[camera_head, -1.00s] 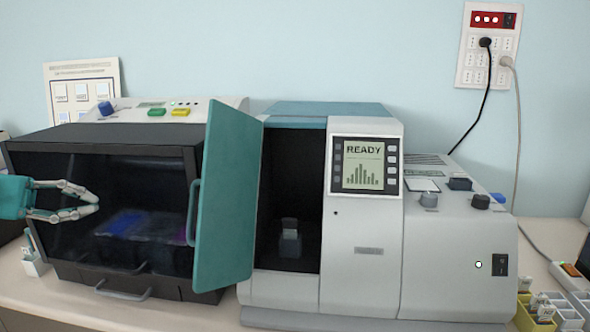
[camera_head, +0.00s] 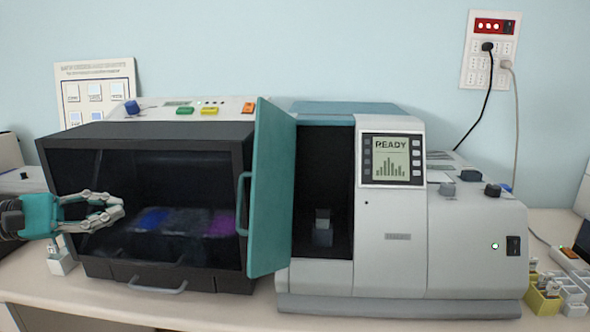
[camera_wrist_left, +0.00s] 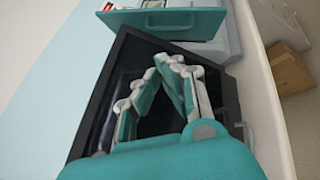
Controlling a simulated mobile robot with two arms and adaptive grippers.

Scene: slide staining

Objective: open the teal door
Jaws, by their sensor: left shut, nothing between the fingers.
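The teal door (camera_head: 271,190) stands swung open on the left side of the grey machine (camera_head: 390,240). Its handle (camera_head: 242,205) is on the face toward the dark-windowed machine. The dark opening (camera_head: 325,185) behind the door shows a small pale block inside. My left gripper (camera_head: 121,207) is shut and empty, in front of the dark window and well left of the door, not touching it. In the left wrist view the gripper's fingers (camera_wrist_left: 172,62) meet at the tips, and the teal door (camera_wrist_left: 165,22) lies beyond them. My right gripper is not in view.
The dark-windowed machine (camera_head: 80,135) stands left of the door, with a low front handle (camera_head: 157,287). A small white container (camera_head: 60,264) is by its left corner. Slide racks (camera_head: 545,296) sit at the far right. A bare table strip runs along the front.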

